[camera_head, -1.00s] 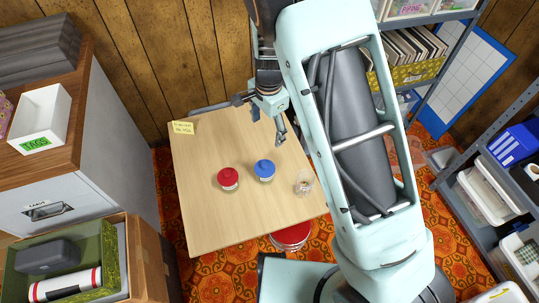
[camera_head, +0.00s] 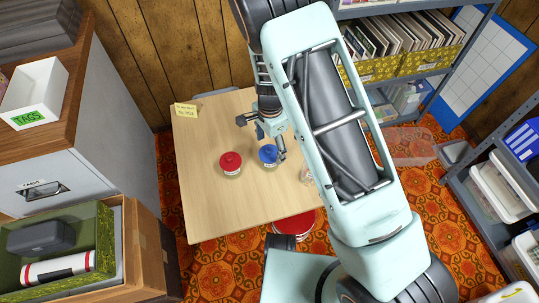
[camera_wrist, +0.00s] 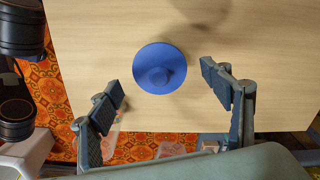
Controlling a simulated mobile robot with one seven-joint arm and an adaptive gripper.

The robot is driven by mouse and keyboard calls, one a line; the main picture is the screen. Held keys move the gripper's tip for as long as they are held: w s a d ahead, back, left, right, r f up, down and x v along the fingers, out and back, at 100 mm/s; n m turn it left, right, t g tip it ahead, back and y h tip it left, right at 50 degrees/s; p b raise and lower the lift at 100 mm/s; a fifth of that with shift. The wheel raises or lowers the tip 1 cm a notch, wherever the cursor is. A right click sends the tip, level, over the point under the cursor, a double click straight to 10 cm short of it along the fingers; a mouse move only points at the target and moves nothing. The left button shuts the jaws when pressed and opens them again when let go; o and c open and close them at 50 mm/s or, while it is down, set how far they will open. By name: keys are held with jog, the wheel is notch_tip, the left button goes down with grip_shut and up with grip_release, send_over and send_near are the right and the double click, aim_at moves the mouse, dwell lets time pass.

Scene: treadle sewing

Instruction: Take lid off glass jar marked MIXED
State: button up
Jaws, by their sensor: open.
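A glass jar with a blue lid (camera_head: 268,154) stands upright on the wooden table (camera_head: 205,205). Its label is too small to read in the head view. A second jar with a red lid (camera_head: 231,162) stands to its left; I cannot read which jar is marked MIXED. My gripper (camera_head: 267,141) is open and empty, pointing down close over the blue-lidded jar. I see no contact.
A small clear glass container (camera_head: 306,175) stands right of the jars, partly behind my arm. A yellow note (camera_head: 185,109) lies at the table's back left corner. A red round thing (camera_head: 300,222) is below the front edge. The table's left half is clear.

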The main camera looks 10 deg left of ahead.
jog(key=shift+f, duration=0.8)
jog(key=shift+r, duration=0.1)
jog(key=shift+c, duration=0.2)
jog(key=c, duration=0.8)
jog(key=shift+c, duration=0.2)
